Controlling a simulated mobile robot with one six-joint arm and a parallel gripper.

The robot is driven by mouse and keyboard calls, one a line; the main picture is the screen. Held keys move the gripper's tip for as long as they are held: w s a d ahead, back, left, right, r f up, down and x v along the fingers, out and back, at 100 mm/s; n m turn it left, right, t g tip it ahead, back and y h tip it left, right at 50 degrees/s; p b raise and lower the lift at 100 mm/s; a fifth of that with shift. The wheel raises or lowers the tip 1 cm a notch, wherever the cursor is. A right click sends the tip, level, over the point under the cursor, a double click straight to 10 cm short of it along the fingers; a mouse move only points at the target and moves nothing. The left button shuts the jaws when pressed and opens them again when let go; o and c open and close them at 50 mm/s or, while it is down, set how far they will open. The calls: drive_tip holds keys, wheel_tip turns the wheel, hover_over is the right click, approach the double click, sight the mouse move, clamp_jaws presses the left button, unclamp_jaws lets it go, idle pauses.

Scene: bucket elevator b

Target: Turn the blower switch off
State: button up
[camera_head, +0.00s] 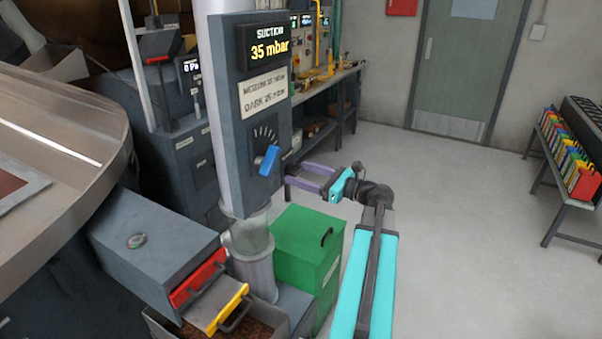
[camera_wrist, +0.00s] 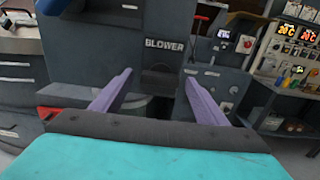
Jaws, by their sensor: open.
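The grey control box (camera_head: 225,110) has a blue knob (camera_head: 268,160) on its front, below a display reading "SUCTION 35 mbar". In the wrist view a "BLOWER" label (camera_wrist: 164,43) is on the grey face, and a dark rounded part (camera_wrist: 158,75), likely the blower switch, lies below it. My gripper (camera_head: 291,175) is open beside the lower right of the box, right of the blue knob. In the wrist view its purple fingers (camera_wrist: 159,80) are spread either side of the dark part. I cannot tell whether they touch it, nor the switch's position.
A green bin (camera_head: 305,255) stands below my gripper. Red and yellow handled drawers (camera_head: 215,300) are at lower left, beside a large round metal vessel (camera_head: 70,125). A workbench with instruments (camera_head: 325,85) is behind.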

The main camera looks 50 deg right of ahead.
drive_tip(key=shift+w+a, duration=0.1)
drive_tip(key=shift+w, duration=0.2)
drive_tip(key=c, duration=1.1)
drive_tip(key=shift+o, duration=0.2)
drive_tip(key=shift+a, duration=0.1)
